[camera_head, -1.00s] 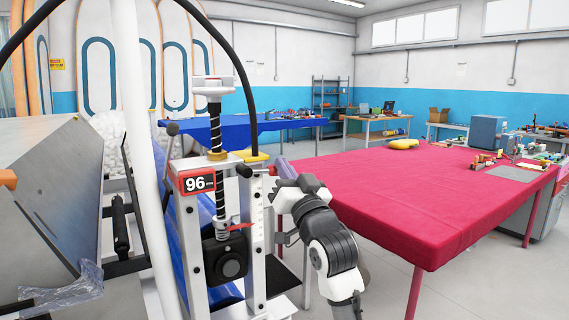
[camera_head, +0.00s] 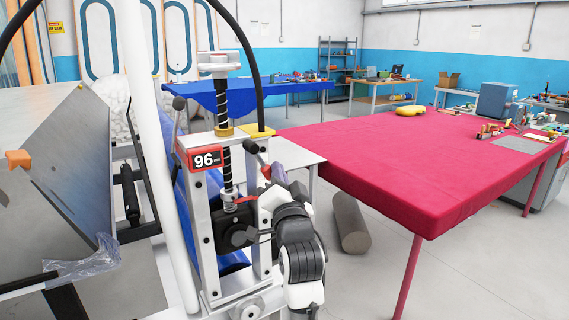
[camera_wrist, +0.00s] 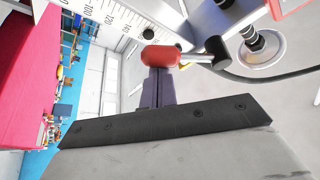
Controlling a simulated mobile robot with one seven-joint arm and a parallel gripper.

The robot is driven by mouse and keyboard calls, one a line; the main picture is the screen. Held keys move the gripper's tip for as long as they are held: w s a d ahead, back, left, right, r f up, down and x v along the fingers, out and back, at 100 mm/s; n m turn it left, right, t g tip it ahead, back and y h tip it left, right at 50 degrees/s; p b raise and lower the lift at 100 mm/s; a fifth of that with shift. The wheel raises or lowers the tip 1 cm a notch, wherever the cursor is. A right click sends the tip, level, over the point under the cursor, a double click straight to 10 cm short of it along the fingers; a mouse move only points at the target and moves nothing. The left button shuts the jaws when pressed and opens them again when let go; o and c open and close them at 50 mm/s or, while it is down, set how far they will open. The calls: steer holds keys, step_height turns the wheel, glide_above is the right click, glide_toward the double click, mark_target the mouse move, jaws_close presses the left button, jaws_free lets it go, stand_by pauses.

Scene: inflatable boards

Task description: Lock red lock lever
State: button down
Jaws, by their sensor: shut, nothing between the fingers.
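The red lock lever (camera_head: 266,172) is on the upper right of the metal clamp frame with the "96" display. It has a red knob at one end and a black end at the other, and slants in the head view. In the wrist view its red knob (camera_wrist: 161,55) is right at my fingertips, with the rod running right to the black end. My gripper (camera_wrist: 157,80) is shut with nothing between its purple-grey fingers. The knob hides the tips, so I cannot tell whether they touch. In the head view my gripper (camera_head: 278,172) is just right of the lever.
The clamp frame (camera_head: 267,240) holds a threaded spindle and a black block with a small red pointer. A red-covered table (camera_head: 420,170) stands right, with a grey roll (camera_head: 350,222) on the floor beside it. A slanted metal panel (camera_head: 75,170) is left.

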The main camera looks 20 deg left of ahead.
steer(key=shift+s+a+f, duration=0.4)
steer(key=shift+s+a, duration=0.15)
steer(key=shift+s, duration=0.1)
steer(key=shift+s+a+f, duration=0.4)
steer(key=shift+s+a, duration=0.1)
steer(key=shift+s, duration=0.15)
steer(key=shift+s+a+f, duration=0.1)
steer(key=shift+s+a, duration=0.05)
steer(key=shift+a, duration=0.05)
